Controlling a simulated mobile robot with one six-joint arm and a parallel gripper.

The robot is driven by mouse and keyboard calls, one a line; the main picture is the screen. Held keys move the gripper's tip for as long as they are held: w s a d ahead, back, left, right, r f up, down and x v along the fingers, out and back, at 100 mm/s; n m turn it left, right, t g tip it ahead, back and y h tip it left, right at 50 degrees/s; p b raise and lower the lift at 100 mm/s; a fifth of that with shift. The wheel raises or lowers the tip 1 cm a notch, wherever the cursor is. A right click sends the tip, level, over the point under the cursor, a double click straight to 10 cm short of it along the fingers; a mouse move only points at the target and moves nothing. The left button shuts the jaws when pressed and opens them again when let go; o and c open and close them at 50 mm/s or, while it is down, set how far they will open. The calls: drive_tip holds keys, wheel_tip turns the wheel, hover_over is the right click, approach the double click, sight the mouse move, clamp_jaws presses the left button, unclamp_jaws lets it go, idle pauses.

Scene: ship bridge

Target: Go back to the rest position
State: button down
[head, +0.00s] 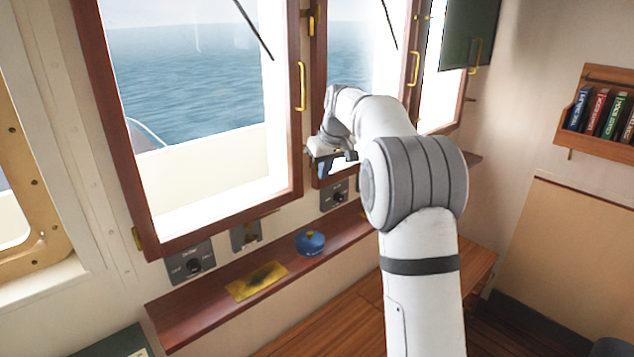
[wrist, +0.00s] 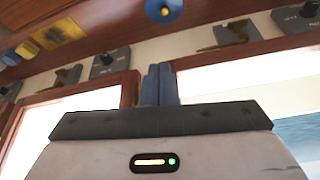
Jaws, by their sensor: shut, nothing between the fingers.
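My gripper (head: 348,156) is in front of the windows, raised above the wooden ledge (head: 215,301), with the arm bent over from the right. In the wrist view its two blue-grey fingers (wrist: 160,80) stand side by side, shut, with nothing between them. The fingers appear clear of the ledge and the things on it. Part of the gripper is hard to make out in the head view because it is small against the window frame.
A blue round object (head: 310,242) and a dark-stained yellow cloth (head: 258,281) lie on the ledge. Switch panels (head: 190,265) line the wall below the windows. A green cabinet (head: 469,32) hangs upper right, and a book rack (head: 570,138) is on the right wall.

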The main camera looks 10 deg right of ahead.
drive_tip(key=s+r+m, duration=0.1)
drive_tip(key=s+r, duration=0.2)
drive_tip(key=s, duration=0.9)
drive_tip(key=s+f+m, duration=0.1)
drive_tip(key=s+f, duration=0.2)
drive_tip(key=s, duration=0.7)
drive_tip(key=s+f+m+h, duration=0.1)
drive_tip(key=s+f, duration=0.3)
drive_tip(key=s, duration=0.6)
drive_tip(key=s+a+f, duration=0.1)
drive_tip(key=s+f, duration=0.3)
drive_tip(key=s, duration=0.6)
drive_tip(key=shift+s+m+g, duration=0.35)
drive_tip(key=shift+m+g, duration=0.05)
drive_tip(key=c, duration=2.2)
unclamp_jaws()
drive_tip(key=shift+r, duration=0.1)
